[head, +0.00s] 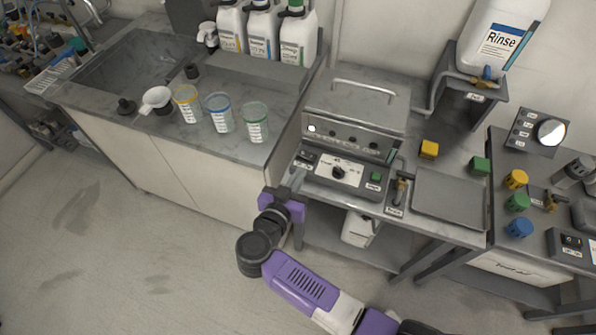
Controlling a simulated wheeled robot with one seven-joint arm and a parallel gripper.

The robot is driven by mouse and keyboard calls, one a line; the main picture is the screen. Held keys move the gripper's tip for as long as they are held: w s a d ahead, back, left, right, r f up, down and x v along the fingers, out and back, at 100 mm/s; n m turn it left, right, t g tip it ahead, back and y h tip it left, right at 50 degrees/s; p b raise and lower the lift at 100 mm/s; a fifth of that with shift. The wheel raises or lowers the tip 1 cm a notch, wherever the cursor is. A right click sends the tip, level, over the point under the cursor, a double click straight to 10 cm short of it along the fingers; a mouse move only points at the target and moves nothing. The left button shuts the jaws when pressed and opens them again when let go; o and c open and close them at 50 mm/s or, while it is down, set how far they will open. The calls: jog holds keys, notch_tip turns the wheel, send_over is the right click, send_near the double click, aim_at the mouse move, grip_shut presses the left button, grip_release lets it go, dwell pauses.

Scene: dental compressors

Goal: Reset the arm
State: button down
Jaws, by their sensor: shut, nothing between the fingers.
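My arm reaches up from the bottom of the head view, with purple and white links and dark joints. My gripper (297,179) is at its end, by the left front corner of the grey machine with a control panel (335,172). Its grey fingers are shut with nothing held. The fingers overlap the panel's left edge in the picture; I cannot tell whether they touch it. The purple gripper body is in front of the counter's right end.
A Rinse container (499,40) stands behind. The floor (130,240) at left is clear.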

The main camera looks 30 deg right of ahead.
dwell(0.3)
jog(key=w+a+r+m+t, duration=0.25)
jog(key=w+r+t, duration=0.2)
jog(key=r, duration=0.45)
jog(key=s+a+r+n+t+y, duration=0.35)
jog(key=s+r+t+y, duration=0.25)
jog(key=s+r+t, duration=0.25)
jog(key=s+d+f+n+g+y+b, duration=0.1)
jog(key=s+f+n+g+y, duration=0.1)
jog(key=s, duration=1.2)
jog(key=s+d+f+n+g+y+b, duration=0.1)
jog(key=s+n+g+y, duration=0.3)
jog(key=s, duration=1.1)
jog(key=f+n+g, duration=0.1)
jog(key=n, duration=0.1)
jog(key=shift+s+d+n, duration=0.3)
jog(key=shift+d, duration=0.05)
